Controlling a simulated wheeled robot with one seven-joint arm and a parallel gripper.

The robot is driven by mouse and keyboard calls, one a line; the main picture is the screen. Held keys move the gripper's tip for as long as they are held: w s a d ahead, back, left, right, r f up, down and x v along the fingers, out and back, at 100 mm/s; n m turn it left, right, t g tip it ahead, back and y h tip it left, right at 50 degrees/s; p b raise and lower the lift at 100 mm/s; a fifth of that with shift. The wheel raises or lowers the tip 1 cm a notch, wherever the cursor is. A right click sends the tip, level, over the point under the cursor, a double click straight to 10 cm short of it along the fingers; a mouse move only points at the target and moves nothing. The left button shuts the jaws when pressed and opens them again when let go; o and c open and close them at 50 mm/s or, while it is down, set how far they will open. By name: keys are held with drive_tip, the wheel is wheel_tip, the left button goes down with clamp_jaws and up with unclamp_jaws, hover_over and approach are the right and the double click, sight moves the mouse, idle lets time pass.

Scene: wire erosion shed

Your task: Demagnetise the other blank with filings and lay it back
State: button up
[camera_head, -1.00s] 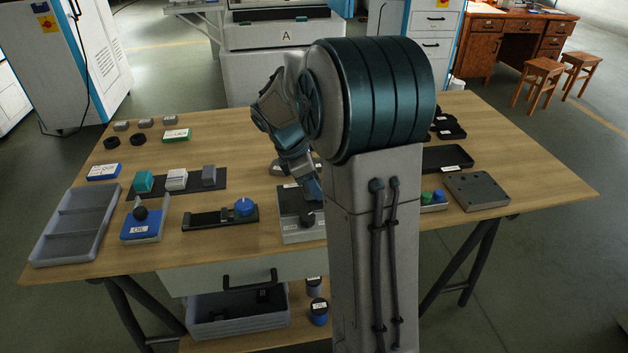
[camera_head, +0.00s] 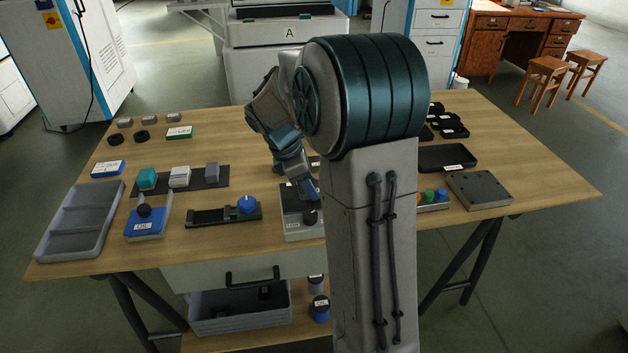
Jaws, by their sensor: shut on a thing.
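My gripper (camera_head: 311,194) hangs low over a grey box with a dark top (camera_head: 293,203) near the table's front edge. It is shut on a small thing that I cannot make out. My arm hides part of the box and the space right of the fingertips. A black knob (camera_head: 310,216) sits on the box just below the gripper; I cannot tell whether they touch. Several small blocks stand in view: a teal one (camera_head: 147,178), a white one (camera_head: 180,177) and a grey one (camera_head: 212,172) on a black strip (camera_head: 195,184). Filings are too small to see.
A grey divided tray (camera_head: 66,241), a blue-and-grey device (camera_head: 146,228) and a black rail with a blue knob (camera_head: 247,204) stand left. Black trays (camera_head: 445,158) and a drilled plate (camera_head: 480,190) lie right. An open bin (camera_head: 240,313) is below.

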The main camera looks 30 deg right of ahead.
sight(299, 193)
drive_tip(key=shift+w+a, duration=0.15)
drive_tip(key=shift+a, duration=0.25)
drive_tip(key=shift+a, duration=0.1)
drive_tip(key=shift+w+a+p, duration=0.2)
drive_tip(key=shift+a, duration=0.4)
drive_tip(key=shift+w+a+p, duration=0.15)
drive_tip(key=shift+a, duration=0.45)
drive_tip(key=shift+a, duration=0.1)
drive_tip(key=shift+w+a+p, duration=0.15)
drive_tip(key=shift+w+a, duration=0.05)
drive_tip(key=shift+a, duration=0.4)
drive_tip(key=shift+w+a+p, duration=0.15)
drive_tip(key=shift+w+a, duration=0.05)
drive_tip(key=shift+a, duration=0.4)
drive_tip(key=shift+r, duration=0.1)
wheel_tip(299, 193, up, 7)
drive_tip(key=p, duration=0.7)
drive_tip(key=shift+r, duration=0.2)
idle(0.3)
